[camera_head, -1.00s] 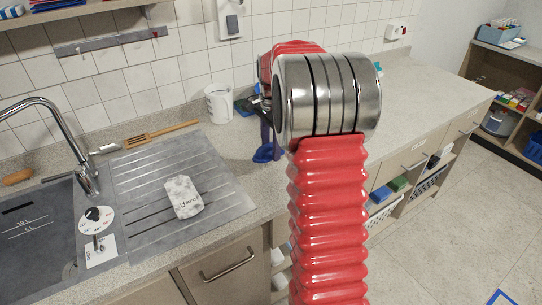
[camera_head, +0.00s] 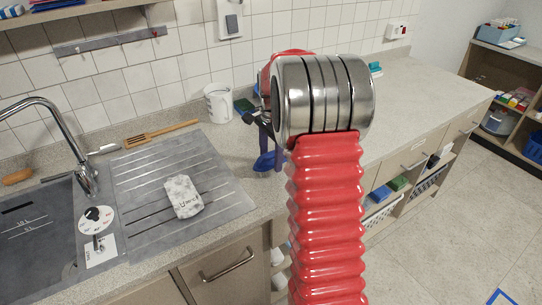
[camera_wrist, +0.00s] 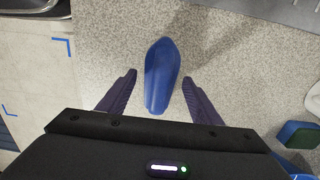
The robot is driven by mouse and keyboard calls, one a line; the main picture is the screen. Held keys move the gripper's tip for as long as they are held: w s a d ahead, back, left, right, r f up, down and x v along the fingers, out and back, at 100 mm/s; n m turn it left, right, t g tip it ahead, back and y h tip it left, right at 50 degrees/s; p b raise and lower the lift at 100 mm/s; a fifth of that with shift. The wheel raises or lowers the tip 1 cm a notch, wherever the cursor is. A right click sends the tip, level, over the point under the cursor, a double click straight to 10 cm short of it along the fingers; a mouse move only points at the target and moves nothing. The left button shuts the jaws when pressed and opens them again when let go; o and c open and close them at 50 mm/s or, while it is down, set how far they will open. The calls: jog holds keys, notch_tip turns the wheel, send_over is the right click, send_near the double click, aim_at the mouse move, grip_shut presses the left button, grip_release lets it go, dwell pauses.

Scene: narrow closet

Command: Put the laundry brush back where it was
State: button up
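A blue, elongated, rounded object, which looks like the laundry brush (camera_wrist: 162,75), shows between my fingers in the wrist view, over the speckled counter. It also shows in the head view (camera_head: 264,162), right of the draining board, partly hidden by my fingers and arm. My gripper (camera_wrist: 159,76) has its two dark purple fingers apart, one on each side of the brush. A gap shows at the left finger; the right fingertip is very close to the brush, and I cannot tell whether it touches. The brush's underside is hidden.
A white mug (camera_head: 218,103) and a blue-green sponge (camera_head: 243,106) stand near the tiled wall. A patterned packet (camera_head: 183,197) lies on the draining board (camera_head: 135,180), with a wooden spatula (camera_head: 160,134) behind it. The counter (camera_head: 425,90) to the right is mostly clear.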

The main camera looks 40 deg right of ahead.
aim_at(270, 154)
notch_tip(270, 154, up, 12)
dwell(0.9)
jog(key=shift+r, duration=0.15)
dwell(0.4)
jog(key=s+a+r+n+t, duration=0.1)
jog(key=s+a+r+n, duration=0.2)
jog(key=s+a+n, duration=0.35)
jog(key=s+a+r+n+t, duration=0.2)
jog(key=s+a+r+n, duration=0.15)
jog(key=a, duration=0.65)
jog(key=s+a+f+n+t, duration=0.1)
jog(key=s+a+f+n, duration=0.2)
jog(key=s, duration=0.4)
jog(key=s+a+f+n+t, duration=0.1)
jog(key=s+a+f+n, duration=0.2)
jog(key=s+a+n, duration=0.2)
jog(key=shift+s+a+n+t, duration=0.3)
jog(key=shift+s+a, duration=0.7)
jog(key=shift+s, duration=0.1)
